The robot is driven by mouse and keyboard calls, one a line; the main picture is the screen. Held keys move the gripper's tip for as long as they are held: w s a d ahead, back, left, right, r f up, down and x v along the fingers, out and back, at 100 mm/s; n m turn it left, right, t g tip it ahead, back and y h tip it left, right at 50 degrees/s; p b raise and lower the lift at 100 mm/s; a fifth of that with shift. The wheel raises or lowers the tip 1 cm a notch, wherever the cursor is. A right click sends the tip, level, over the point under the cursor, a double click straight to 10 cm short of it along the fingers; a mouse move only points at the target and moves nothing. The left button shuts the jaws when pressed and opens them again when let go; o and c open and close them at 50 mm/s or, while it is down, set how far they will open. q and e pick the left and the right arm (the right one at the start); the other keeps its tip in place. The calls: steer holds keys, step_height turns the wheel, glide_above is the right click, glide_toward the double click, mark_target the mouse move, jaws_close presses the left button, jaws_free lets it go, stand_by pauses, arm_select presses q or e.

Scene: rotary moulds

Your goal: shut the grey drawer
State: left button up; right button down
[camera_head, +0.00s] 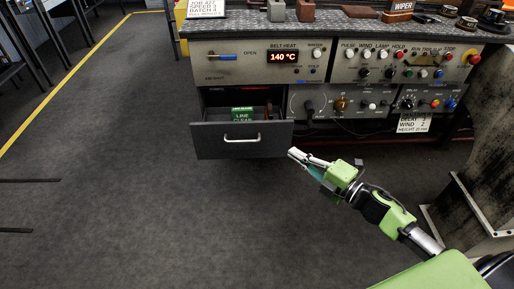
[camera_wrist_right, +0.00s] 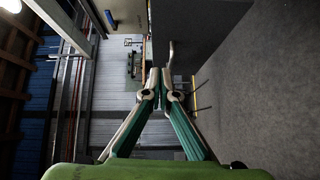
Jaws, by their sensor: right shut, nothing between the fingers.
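The grey drawer (camera_head: 215,143) stands pulled out under the control bench in the head view. It has a pale bar handle (camera_head: 241,138) on its front, and a green sign and other small items show inside. My right gripper (camera_head: 293,153) is shut and empty, just at the right end of the drawer front; whether it touches is not clear. In the right wrist view the fingertips of my right gripper (camera_wrist_right: 160,72) meet, with the dark drawer front (camera_wrist_right: 195,30) and its handle (camera_wrist_right: 171,52) beyond them. My left gripper is not in view.
The control bench (camera_head: 340,30) carries panels with knobs, lamps and a red 140 °C display (camera_head: 284,57). Cables hang below the panels. A worn metal cabinet (camera_head: 480,150) stands at the right. The dark floor (camera_head: 130,210) in front and left of the drawer is clear.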

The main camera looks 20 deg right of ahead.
mark_target(265, 128)
steer(key=shift+n+y, duration=0.5)
steer(key=shift+n, duration=0.2)
steer(key=x, duration=0.4)
steer(key=b+x, duration=0.1)
steer(key=x, duration=0.3)
steer(key=r+x, duration=0.1)
steer(key=x, duration=0.3)
steer(key=shift+w+r+b, duration=0.1)
steer(key=shift+w+b, duration=0.1)
steer(key=shift+b, duration=0.15)
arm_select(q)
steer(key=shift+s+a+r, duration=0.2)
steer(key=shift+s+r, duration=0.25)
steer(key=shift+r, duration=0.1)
arm_select(e)
steer(key=shift+w+d, duration=0.15)
steer(key=shift+w, duration=0.55)
steer(key=shift+w, duration=0.1)
